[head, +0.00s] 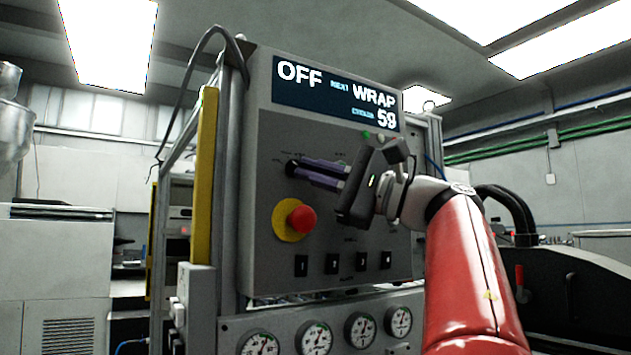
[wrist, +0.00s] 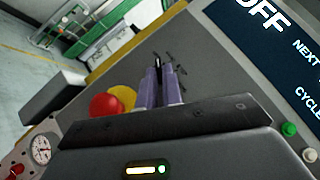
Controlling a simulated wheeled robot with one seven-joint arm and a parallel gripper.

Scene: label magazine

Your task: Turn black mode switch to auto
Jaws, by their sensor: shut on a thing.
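The black mode switch (head: 291,168) is on the upper left of the grey control panel, small and partly hidden by my fingertips. In the wrist view the switch (wrist: 158,60) shows as a dark knob between the fingertips. My gripper (head: 298,169) has purple fingers and is shut on the switch; it also shows in the wrist view (wrist: 160,72). The display (head: 335,92) above reads OFF, NEXT, WRAP and 59. The labels around the switch are too small to read.
A red emergency button (head: 301,219) on a yellow disc sits just below the switch. Several black toggles (head: 332,263) line the lower panel, with gauges (head: 316,337) beneath. Green and white buttons (wrist: 289,129) are at the panel's right. A yellow post (head: 206,175) stands left.

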